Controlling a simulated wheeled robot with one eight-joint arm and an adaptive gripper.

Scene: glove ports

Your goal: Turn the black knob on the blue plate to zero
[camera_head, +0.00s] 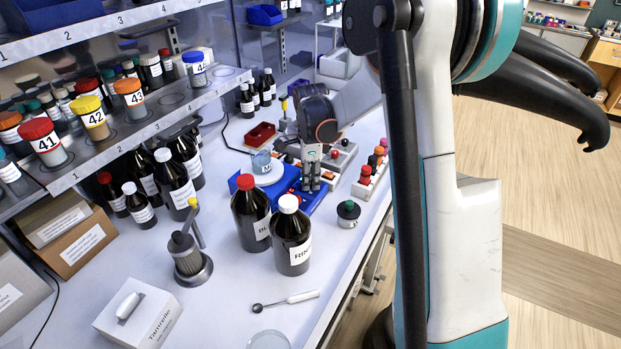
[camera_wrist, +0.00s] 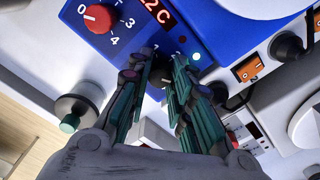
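The blue plate (camera_head: 316,198) stands on the bench with a beaker (camera_head: 262,162) on its round white top. In the wrist view its blue front (camera_wrist: 230,40) shows a red knob (camera_wrist: 98,19) with a number scale, a lit red display (camera_wrist: 158,12) and a lit teal lamp (camera_wrist: 196,56). My gripper (camera_wrist: 158,76) is at this front, below the display, with its fingers apart. A small dark part shows between the fingertips beside printed marks. It may be the black knob, but the fingers hide most of it, including any pointer. I cannot tell whether they touch it.
Beside the plate is a grey unit with an orange switch (camera_wrist: 247,68).

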